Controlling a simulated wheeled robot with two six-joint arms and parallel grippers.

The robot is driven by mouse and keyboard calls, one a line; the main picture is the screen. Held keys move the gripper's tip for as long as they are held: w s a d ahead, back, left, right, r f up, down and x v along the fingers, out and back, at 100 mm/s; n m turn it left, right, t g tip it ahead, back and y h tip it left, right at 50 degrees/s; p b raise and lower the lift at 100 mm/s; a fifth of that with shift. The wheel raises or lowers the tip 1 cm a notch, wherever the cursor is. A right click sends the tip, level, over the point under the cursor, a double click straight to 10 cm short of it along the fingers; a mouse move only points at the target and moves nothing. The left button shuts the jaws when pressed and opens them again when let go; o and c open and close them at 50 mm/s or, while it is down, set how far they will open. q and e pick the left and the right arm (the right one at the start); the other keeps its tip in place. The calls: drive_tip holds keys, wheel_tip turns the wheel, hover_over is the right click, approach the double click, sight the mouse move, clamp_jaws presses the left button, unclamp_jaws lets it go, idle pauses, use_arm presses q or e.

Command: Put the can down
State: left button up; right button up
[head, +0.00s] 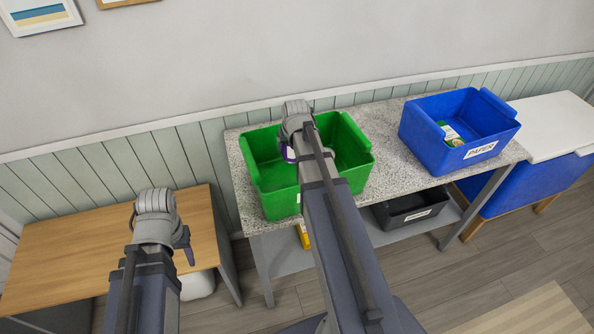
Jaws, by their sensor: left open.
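No can is clearly visible. My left gripper (185,246) hangs over the front right part of the wooden table at the left, open, with nothing seen between its fingers. My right arm reaches over the green bin (267,205) on the speckled counter. My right gripper (288,153) is at the bin's inside, mostly hidden by its own arm, so its jaws and anything in them cannot be made out. The part of the bin floor that shows looks bare; the arm covers the rest.
A blue bin (428,137) labelled PAPER stands at the counter's right, with a green and white item (451,134) inside. A black bin (395,213) and a yellow item (304,236) are below the counter (385,122). The wooden table (75,245) is largely clear.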

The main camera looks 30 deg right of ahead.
drive_tip(key=b, duration=0.4)
hover_over(292, 170)
drive_tip(key=s, duration=0.1)
drive_tip(key=f, duration=0.4)
drive_tip(key=shift+a+f, duration=0.25)
drive_tip(key=shift+f, duration=0.15)
drive_tip(key=shift+f+b, duration=2.1)
drive_tip(key=shift+f, duration=0.05)
drive_tip(key=shift+f, duration=0.2)
drive_tip(key=o, duration=1.2)
drive_tip(key=shift+r, duration=0.2)
